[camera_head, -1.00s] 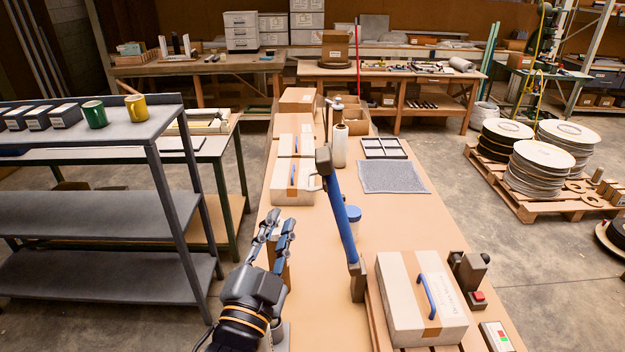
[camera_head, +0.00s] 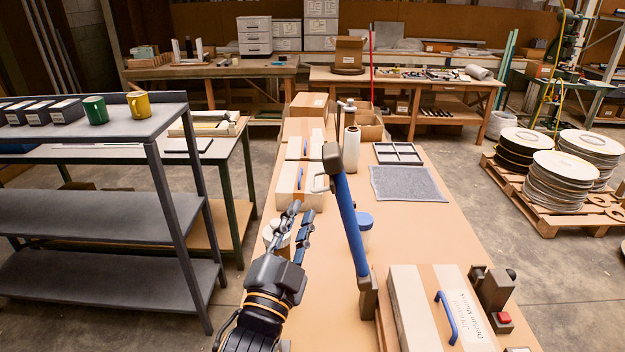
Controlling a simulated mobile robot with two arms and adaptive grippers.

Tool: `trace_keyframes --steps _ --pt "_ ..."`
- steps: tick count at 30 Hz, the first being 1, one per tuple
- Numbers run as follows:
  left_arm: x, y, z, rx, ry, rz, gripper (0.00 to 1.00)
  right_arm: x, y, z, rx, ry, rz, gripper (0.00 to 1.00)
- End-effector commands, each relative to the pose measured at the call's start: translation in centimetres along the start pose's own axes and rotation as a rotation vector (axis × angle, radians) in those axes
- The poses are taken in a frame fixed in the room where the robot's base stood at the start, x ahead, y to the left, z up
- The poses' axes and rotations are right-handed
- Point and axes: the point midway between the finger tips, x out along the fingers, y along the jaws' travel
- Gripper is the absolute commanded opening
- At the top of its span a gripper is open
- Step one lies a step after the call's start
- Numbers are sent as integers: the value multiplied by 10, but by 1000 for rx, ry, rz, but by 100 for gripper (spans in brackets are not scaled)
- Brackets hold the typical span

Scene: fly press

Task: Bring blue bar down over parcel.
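The blue bar (camera_head: 351,226) stands raised and leans slightly back, hinged at a brown post (camera_head: 368,294) on the bench. A dark block caps its top, with a pale loop handle (camera_head: 321,183) on its left side. My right gripper is not in view.
Several taped boxes (camera_head: 296,180) line the bench's left side. A white roll (camera_head: 351,150), a blue-lidded tub (camera_head: 364,222), a grey mat (camera_head: 405,184) and a divided tray (camera_head: 397,153) stand farther back. A shelf rack (camera_head: 110,220) is at left. A red-button box (camera_head: 504,319) is right of the parcel.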

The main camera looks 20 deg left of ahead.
Motion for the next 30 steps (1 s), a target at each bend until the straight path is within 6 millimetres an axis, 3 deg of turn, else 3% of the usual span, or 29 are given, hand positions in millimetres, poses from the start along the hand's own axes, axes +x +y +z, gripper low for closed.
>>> trace_keyframes --steps 6,12,25,28,30 --pt "47 -3 -3 1 1 -1 18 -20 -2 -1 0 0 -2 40" --pt "74 -1 -2 0 0 1 18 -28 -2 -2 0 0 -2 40" --pt "84 0 0 0 -1 1 18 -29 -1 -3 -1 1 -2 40" --pt "84 0 0 0 -1 1 0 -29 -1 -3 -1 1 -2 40" --pt "84 0 0 0 -1 1 0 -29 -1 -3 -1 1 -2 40"
